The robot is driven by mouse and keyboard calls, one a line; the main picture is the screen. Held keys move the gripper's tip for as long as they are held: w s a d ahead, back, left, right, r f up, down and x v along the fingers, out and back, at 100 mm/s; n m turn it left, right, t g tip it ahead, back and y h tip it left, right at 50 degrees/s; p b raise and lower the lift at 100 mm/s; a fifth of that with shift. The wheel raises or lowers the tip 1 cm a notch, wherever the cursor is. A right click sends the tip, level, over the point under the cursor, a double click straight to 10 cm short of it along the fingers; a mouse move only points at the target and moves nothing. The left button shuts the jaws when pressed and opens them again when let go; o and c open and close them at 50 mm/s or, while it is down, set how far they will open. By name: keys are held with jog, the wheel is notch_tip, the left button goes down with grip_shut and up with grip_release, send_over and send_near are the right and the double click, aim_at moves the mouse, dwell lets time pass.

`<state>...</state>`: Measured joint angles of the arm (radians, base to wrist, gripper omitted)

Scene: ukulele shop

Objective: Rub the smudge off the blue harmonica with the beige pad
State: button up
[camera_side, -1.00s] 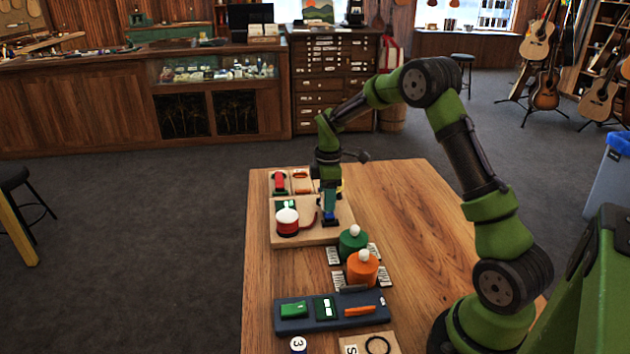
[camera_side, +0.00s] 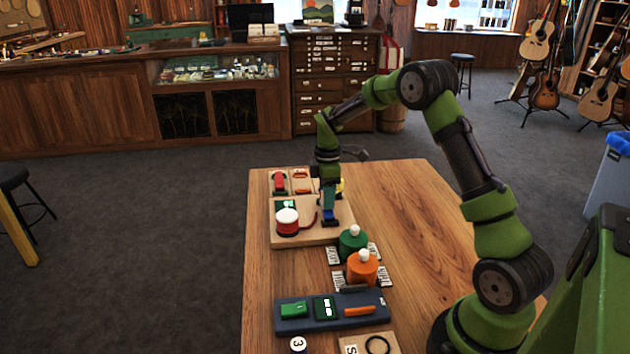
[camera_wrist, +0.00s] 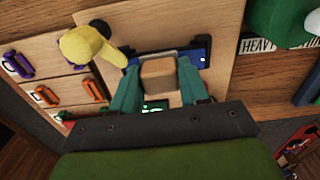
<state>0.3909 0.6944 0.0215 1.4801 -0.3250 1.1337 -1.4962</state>
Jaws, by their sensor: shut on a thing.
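My gripper (camera_wrist: 160,82) is shut on the beige pad (camera_wrist: 158,73), a small block between its two teal fingers. The blue harmonica (camera_wrist: 202,53) lies on a light wooden board (camera_wrist: 180,22), with the pad over its middle; I cannot tell whether they touch. In the side view my gripper (camera_side: 329,205) points down over the board, with the harmonica (camera_side: 330,223) just below its fingertips. The pad is hard to make out there. No smudge shows; the pad and fingers hide part of the harmonica.
A red-and-white drum-like pot (camera_side: 287,222) and a green display device (camera_side: 285,204) stand left of my gripper. A yellow object (camera_wrist: 84,43) lies close beside the harmonica. Green (camera_side: 352,244) and orange (camera_side: 362,268) lidded pots stand nearer. The table's right side is clear.

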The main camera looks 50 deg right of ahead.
jog(key=shift+w+d, duration=0.35)
jog(key=shift+w+d+r, duration=0.1)
jog(key=shift+r, duration=4)
